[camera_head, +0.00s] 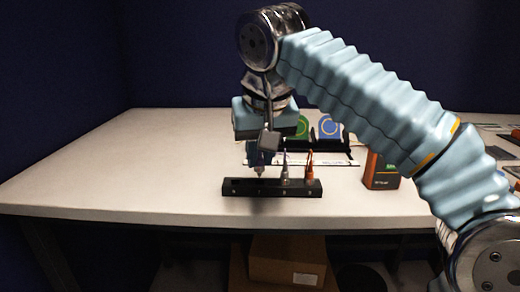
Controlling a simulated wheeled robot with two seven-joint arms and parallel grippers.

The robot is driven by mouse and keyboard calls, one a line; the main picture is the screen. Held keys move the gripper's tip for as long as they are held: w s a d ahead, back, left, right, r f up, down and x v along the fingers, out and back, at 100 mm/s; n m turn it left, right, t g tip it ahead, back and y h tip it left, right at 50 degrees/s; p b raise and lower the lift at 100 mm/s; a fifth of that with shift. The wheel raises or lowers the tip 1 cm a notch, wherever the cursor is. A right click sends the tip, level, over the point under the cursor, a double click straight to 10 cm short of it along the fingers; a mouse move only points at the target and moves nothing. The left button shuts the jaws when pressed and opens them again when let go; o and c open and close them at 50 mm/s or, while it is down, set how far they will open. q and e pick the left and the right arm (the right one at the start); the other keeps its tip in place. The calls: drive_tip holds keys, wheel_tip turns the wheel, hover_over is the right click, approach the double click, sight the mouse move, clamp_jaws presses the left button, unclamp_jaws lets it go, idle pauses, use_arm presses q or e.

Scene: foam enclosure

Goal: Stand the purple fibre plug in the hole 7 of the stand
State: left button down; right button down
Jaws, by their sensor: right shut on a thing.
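The black stand (240,188) lies lengthwise near the front of the white table. My right gripper (261,159) points down over the left half of the stand and is shut on a small plug, which looks like the purple fibre plug (260,172). Only its pale metal tip shows clearly, just above or at the stand's top; I cannot tell whether it is in a hole. The jaws hide most of its body. A greyish plug (286,175) and an orange plug (310,172) stand upright in the stand to the right. The hole numbers are unreadable. My left gripper is not in view.
An orange and dark box (381,171) stands right of the stand. Behind the stand are a green-marked panel (303,127) and a blue-marked panel (330,128). Flat items lie at the far right. The left of the table (120,165) is clear. A cardboard box (285,262) sits below.

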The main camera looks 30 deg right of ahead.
drive_tip(key=shift+f+b, duration=0.95)
drive_tip(key=shift+f, duration=0.3)
idle(0.5)
drive_tip(key=c, duration=1)
unclamp_jaws()
drive_tip(key=shift+o, duration=0.2)
drive_tip(key=p+v, duration=0.5)
drive_tip(key=v, duration=0.8)
drive_tip(key=shift+s+r, duration=0.2)
drive_tip(key=shift+r, duration=0.2)
drive_tip(key=shift+f, duration=0.1)
